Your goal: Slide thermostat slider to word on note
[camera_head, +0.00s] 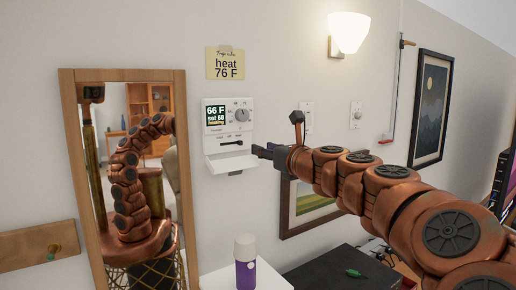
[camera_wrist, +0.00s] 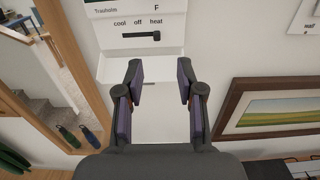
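A yellow note (camera_head: 225,63) on the wall reads "heat 76 F". Below it is a white thermostat (camera_head: 228,125) with a lowered flap; its display shows 66 F, set 68 and a last line that seems to read "heating". Its black slider (camera_head: 232,143) also shows in the wrist view (camera_wrist: 142,35) under the words cool, off, heat, with its raised knob towards the right, near "heat". My gripper (camera_head: 262,152) is just right of the flap. In the wrist view my gripper (camera_wrist: 160,75) is open and empty, its fingers apart below the slider and over the flap, not touching the slider.
A wood-framed mirror (camera_head: 179,90) stands close left of the thermostat. A framed picture (camera_head: 310,205) hangs behind my arm, with wall switches (camera_head: 356,114) above. A purple and white bottle (camera_head: 245,272) stands on a white surface below. A wall lamp (camera_head: 347,32) is above right.

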